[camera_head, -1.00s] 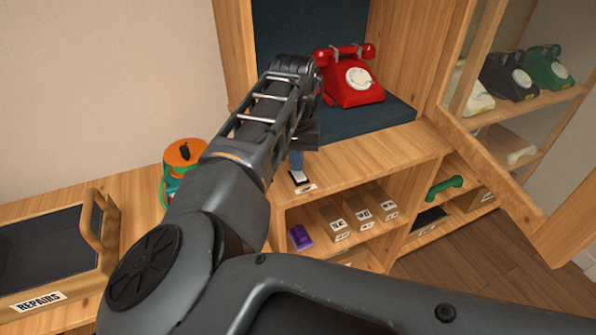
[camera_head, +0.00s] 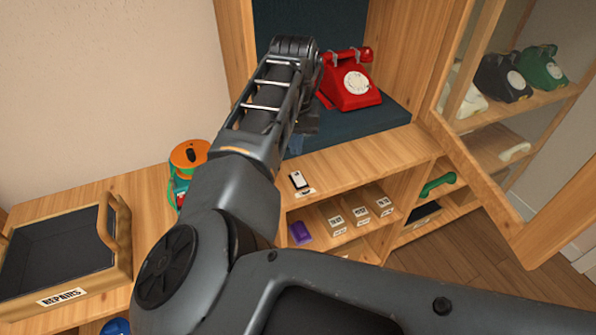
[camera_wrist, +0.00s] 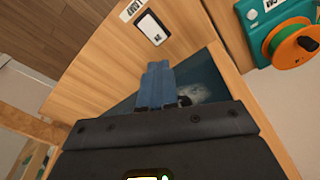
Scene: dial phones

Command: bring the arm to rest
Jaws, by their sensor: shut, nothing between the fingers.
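My gripper shows in the wrist view (camera_wrist: 155,85), its blue fingers closed together with nothing between them. In the head view my arm reaches forward over the cabinet top, and the gripper itself is mostly hidden behind the arm, near the left front of the dark blue alcove floor (camera_head: 385,113). A red dial phone (camera_head: 350,85) sits on that floor, just right of my arm. A small white switch-like plate (camera_head: 299,181) lies on the wooden ledge below; it also shows in the wrist view (camera_wrist: 152,28), beyond the fingertips.
An orange and teal spool device (camera_head: 187,165) stands left of my arm. A REPAIRS tray (camera_head: 62,296) lies at far left. The glass-fronted cabinet door (camera_head: 480,190) stands open at right, near black (camera_head: 503,80) and green (camera_head: 542,68) phones. A purple item (camera_head: 301,233) sits on a lower shelf.

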